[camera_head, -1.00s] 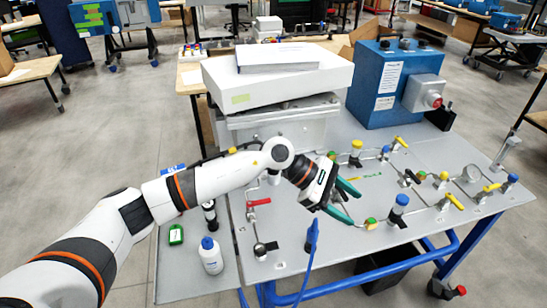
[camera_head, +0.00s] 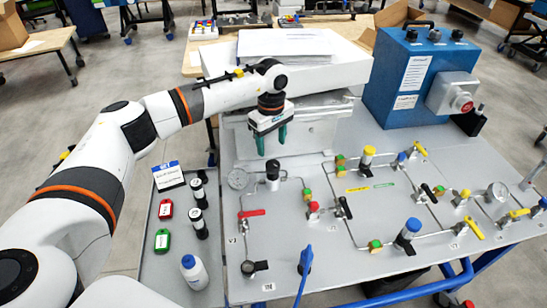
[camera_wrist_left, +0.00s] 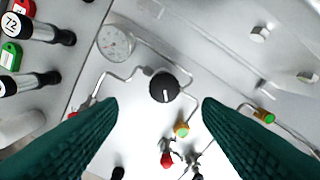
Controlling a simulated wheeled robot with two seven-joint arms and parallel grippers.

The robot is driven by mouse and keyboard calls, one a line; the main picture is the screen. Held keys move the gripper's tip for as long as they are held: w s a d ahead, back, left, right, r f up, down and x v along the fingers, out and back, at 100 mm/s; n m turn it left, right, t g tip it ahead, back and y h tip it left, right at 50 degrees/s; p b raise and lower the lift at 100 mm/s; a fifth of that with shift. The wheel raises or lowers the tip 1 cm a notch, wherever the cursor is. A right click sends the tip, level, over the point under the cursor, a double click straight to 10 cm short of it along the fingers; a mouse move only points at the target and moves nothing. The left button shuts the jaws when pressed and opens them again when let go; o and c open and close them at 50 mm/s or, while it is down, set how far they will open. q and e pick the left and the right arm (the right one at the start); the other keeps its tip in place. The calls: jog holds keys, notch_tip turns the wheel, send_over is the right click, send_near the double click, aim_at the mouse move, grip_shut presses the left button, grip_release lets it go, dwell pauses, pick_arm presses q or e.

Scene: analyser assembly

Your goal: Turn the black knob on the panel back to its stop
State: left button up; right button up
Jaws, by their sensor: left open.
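The black knob (camera_head: 272,170) stands upright on the grey panel (camera_head: 330,240), near the panel's left back part, right of a round gauge. In the left wrist view the knob (camera_wrist_left: 164,87) shows from above with a white pointer line, beyond and between the two fingertips. My left gripper (camera_head: 272,142) points down above the knob with its green fingers apart. In the left wrist view the open fingers (camera_wrist_left: 160,104) have a clear gap between them and do not touch the knob. My right gripper is not in view.
A gauge (camera_head: 238,179) stands left of the knob, with a red-handled valve (camera_head: 252,213) in front. Green-and-orange fittings (camera_head: 307,194) and pipes lie to the right. A white box (camera_head: 290,70) is behind. A side tray (camera_head: 165,285) holds tags, black cylinders and a white bottle.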

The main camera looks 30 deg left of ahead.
aim_at(272, 163)
pick_arm(q)
jog(key=f+p, duration=0.1)
jog(key=f, duration=0.3)
jog(key=shift+w, duration=0.2)
notch_tip(272, 163, down, 4)
jog(key=shift+r+p, duration=0.25)
jog(key=shift+p, duration=0.05)
jog(key=shift+f, duration=0.25)
jog(key=shift+w+f, duration=0.1)
jog(key=shift+f, duration=0.05)
jog(key=c, duration=1)
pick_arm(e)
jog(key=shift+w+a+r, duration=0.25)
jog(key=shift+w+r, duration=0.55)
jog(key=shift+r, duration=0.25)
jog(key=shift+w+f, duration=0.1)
